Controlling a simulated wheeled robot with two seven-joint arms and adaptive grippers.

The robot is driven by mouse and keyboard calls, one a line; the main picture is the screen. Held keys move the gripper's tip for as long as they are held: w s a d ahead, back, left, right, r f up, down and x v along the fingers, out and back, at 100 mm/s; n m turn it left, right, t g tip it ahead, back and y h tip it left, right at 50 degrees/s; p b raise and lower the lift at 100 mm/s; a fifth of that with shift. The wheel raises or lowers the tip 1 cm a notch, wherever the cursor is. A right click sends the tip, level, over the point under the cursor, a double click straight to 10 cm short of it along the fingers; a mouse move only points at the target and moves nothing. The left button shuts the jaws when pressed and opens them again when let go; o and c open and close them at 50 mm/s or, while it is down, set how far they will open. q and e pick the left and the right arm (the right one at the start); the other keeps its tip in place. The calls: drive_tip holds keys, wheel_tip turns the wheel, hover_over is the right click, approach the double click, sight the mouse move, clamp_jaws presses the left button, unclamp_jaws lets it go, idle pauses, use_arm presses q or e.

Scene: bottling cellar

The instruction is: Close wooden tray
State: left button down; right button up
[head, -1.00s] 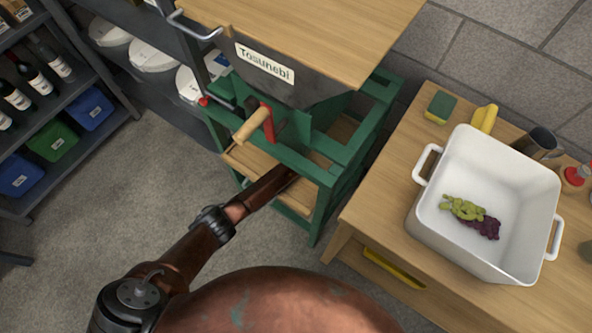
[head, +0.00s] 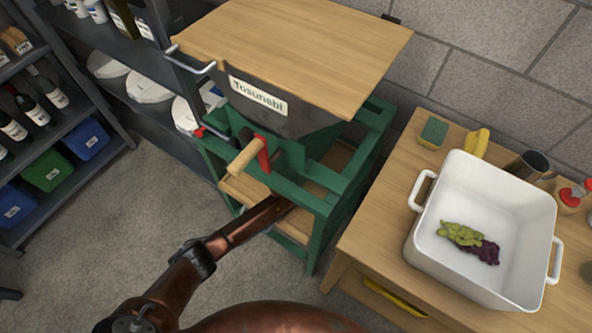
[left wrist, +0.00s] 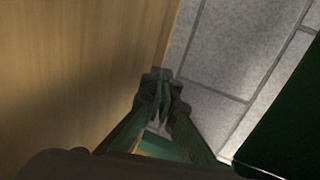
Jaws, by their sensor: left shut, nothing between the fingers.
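The wooden tray (head: 238,193) is low in the green frame of the crusher stand (head: 318,205). Its front part shows past the front of the frame, on both sides of my left forearm. My left arm reaches over the tray into the frame, and its gripper is hidden there in the head view. In the left wrist view my left gripper (left wrist: 160,97) is shut and empty, beside a broad wooden surface (left wrist: 75,65); I cannot tell if that is the tray or whether they touch. My right gripper is not in view.
A wooden-topped hopper (head: 300,45) with a cranked handle (head: 246,157) stands above the tray. A table (head: 375,220) at the right bears a white tub (head: 425,235) with grapes. Shelves (head: 110,165) stand at the left. Grey floor is free in front.

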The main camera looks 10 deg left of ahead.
use_arm(q)
drive_tip(key=s+a, duration=0.1)
drive_tip(key=s, duration=0.3)
drive_tip(key=s+a, duration=0.2)
drive_tip(key=s, duration=0.2)
drive_tip(key=s+a, duration=0.1)
drive_tip(key=s, duration=0.3)
drive_tip(key=shift+s+a+r, duration=0.15)
drive_tip(key=shift+a, duration=0.05)
